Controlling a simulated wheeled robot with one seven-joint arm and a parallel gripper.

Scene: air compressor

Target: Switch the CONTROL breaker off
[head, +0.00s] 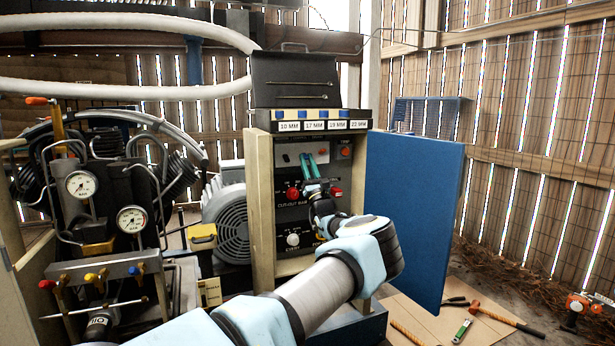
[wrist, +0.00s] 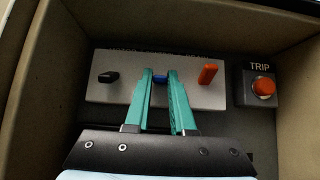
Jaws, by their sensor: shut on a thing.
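A grey breaker plate (wrist: 125,92) carries a black lever (wrist: 108,77) at left, a blue lever (wrist: 160,79) in the middle and an orange lever (wrist: 208,73) at right. The black lever lies roughly sideways; the orange one stands nearly upright. The lettering above them is too small to read, so I cannot tell which is CONTROL. My gripper (wrist: 160,76) has its teal fingers on either side of the blue lever, shut on it; the fingers hide part of it. In the head view my gripper (head: 310,166) reaches into the open cabinet (head: 259,200).
An orange TRIP button (wrist: 263,86) is right of the plate. Cabinet walls stand close on both sides. The blue door (head: 412,210) hangs open at right. Red knobs and a white dial (head: 292,240) sit lower on the panel. Tools (head: 463,328) lie on the floor.

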